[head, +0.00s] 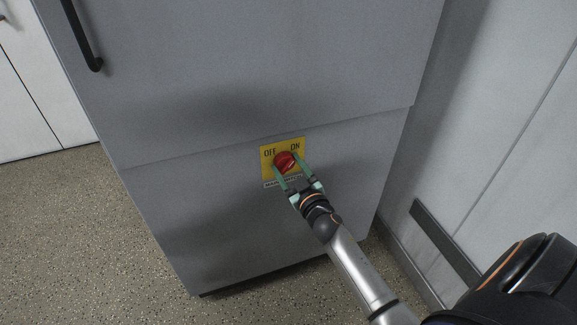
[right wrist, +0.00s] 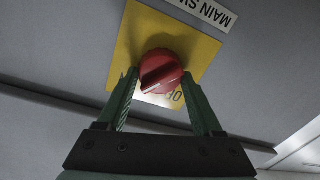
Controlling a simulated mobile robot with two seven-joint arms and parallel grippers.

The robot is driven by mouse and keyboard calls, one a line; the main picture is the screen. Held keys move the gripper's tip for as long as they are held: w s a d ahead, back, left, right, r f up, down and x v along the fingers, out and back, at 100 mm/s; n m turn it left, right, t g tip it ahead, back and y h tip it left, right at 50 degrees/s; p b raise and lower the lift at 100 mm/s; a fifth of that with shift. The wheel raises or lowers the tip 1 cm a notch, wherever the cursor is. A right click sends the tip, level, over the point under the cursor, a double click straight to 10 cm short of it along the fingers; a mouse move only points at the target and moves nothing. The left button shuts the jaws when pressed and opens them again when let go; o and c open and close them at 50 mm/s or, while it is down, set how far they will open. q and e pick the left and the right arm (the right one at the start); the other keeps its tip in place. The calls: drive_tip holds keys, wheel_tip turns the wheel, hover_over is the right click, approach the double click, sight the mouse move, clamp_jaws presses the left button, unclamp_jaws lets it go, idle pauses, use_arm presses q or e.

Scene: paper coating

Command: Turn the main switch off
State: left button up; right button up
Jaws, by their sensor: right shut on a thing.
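The main switch is a red round knob (head: 284,159) on a yellow plate (head: 267,164) on the front of a grey cabinet. The plate reads OFF at its left and ON at its right. My right gripper (head: 288,162) has its two green fingers on either side of the knob, shut on it. In the right wrist view the knob (right wrist: 162,72) sits between the fingers (right wrist: 165,92). A pale line on the knob points to the lower left there, away from the partly covered OFF lettering. My left gripper is out of view.
The grey cabinet (head: 230,70) has a black handle (head: 84,40) at its upper left. A pale wall (head: 500,120) with a dark strip (head: 445,243) stands close on the right. Speckled floor (head: 70,230) is free at the left.

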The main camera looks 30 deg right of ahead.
drive_tip(key=shift+n, duration=0.8)
drive_tip(key=n+p, duration=0.1)
drive_tip(key=n, duration=0.3)
drive_tip(key=shift+a+g, duration=0.1)
drive_tip(key=shift+g, duration=0.2)
drive_tip(key=n, duration=0.8)
drive_tip(key=shift+a+f+h, duration=0.1)
drive_tip(key=shift+f+h, duration=0.05)
drive_tip(key=shift+h, duration=0.15)
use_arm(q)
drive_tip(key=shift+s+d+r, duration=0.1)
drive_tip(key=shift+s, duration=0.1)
use_arm(e)
drive_tip(key=shift+n, duration=1.1)
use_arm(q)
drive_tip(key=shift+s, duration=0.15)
use_arm(e)
drive_tip(key=shift+g, duration=0.3)
drive_tip(key=o, duration=1.4)
drive_tip(key=shift+c, duration=0.2)
